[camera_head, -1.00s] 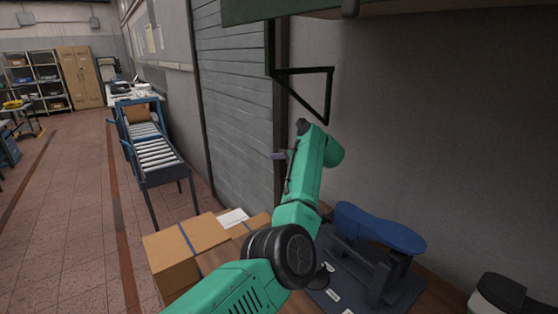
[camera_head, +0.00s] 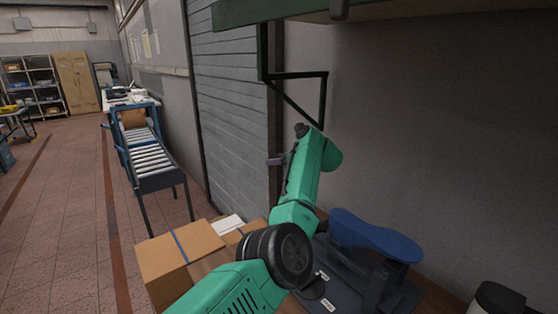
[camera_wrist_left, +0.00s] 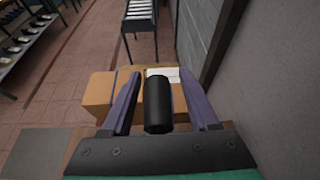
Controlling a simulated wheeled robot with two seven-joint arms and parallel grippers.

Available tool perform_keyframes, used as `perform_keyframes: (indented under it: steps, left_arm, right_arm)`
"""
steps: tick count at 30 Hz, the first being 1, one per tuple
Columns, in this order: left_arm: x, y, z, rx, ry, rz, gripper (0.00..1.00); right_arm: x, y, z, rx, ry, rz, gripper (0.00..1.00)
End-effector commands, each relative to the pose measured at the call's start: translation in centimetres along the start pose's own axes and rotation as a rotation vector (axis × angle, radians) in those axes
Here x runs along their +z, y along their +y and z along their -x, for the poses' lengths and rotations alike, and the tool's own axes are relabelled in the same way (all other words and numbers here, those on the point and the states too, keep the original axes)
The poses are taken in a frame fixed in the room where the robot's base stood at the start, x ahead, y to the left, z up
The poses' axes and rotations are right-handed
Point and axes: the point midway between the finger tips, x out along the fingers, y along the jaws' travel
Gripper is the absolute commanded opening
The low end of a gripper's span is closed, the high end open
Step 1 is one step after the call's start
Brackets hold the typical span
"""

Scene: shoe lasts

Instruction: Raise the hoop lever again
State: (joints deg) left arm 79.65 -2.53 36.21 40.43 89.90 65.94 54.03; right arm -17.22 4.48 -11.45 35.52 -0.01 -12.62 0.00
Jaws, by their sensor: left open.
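A blue shoe-sole-shaped piece (camera_head: 375,235) sits on a dark stand (camera_head: 372,283) at the lower right of the head view, partly behind my left arm. I cannot make out a hoop lever for certain; my arm hides part of the stand. In the left wrist view my left gripper (camera_wrist_left: 160,95) is open. A black cylinder (camera_wrist_left: 157,108) shows between its fingers; I cannot tell whether it is part of the gripper. My right gripper is not in view.
A roller conveyor (camera_head: 152,160) is farther back. A green shelf on a black bracket (camera_head: 323,95) hangs above my arm. A dark-topped container (camera_head: 498,298) is at bottom right.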

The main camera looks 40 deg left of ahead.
Motion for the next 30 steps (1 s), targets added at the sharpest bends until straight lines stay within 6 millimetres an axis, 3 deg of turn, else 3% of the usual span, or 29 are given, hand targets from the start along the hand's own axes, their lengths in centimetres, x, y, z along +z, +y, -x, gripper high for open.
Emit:
perform_keyframes:
  steps: [8,24,30]
  left_arm:
    - [-0.3,-0.1,1.3,-0.002,-0.002,0.000,0.61]
    - [-0.2,-0.1,12.8,-0.002,-0.001,0.001,0.61]
    - [-0.1,-0.1,14.4,0.000,0.001,-0.001,0.61]
  right_arm:
    - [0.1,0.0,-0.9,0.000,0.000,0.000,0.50]
    - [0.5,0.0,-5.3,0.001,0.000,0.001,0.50]
    - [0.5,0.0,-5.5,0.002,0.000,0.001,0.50]
